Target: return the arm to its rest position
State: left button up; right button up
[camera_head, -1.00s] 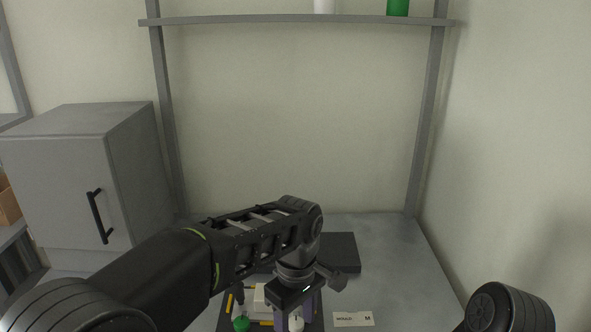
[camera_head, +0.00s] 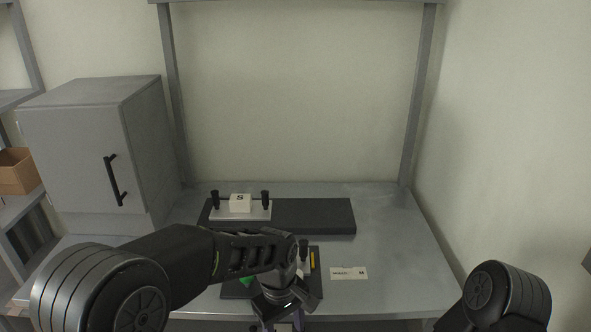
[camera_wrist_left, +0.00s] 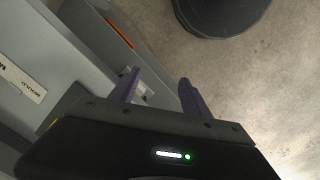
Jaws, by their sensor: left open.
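My left arm reaches in from the left in the head view, bent downward. Its gripper (camera_head: 284,326) hangs at the bottom of the picture, near the bench's front edge, partly cut off. In the left wrist view the two purple fingers of the gripper (camera_wrist_left: 160,84) stand apart with nothing between them. Beyond them are the bench edge and the floor. Of my right arm only a round black joint shows at the lower right; its gripper is not in view.
A dark tray (camera_head: 313,285) with a green item lies partly hidden behind my left arm. A white card (camera_head: 349,273) lies right of it. Behind, a white block marked S (camera_head: 240,203) stands on a dark slab (camera_head: 313,214). A grey cabinet (camera_head: 75,158) stands left. The bench's right side is clear.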

pick_arm(q)
jog(key=s+a+f+m+h, duration=0.15)
jog(key=s+f, duration=0.25)
jog(key=f, duration=0.5)
jog(key=s+a+f+m, duration=0.2)
jog(key=s+a+f, duration=0.15)
jog(key=f, duration=0.55)
jog(key=s+f+m+h, duration=0.1)
jog(key=s+f, duration=0.2)
jog(key=s, duration=0.3)
jog(key=s+f+m+h, duration=0.1)
jog(key=s+f, duration=0.2)
jog(key=s, duration=0.4)
jog(key=shift+f+t, duration=0.3)
jog(key=shift+t, duration=0.1)
jog(key=shift+a, duration=0.1)
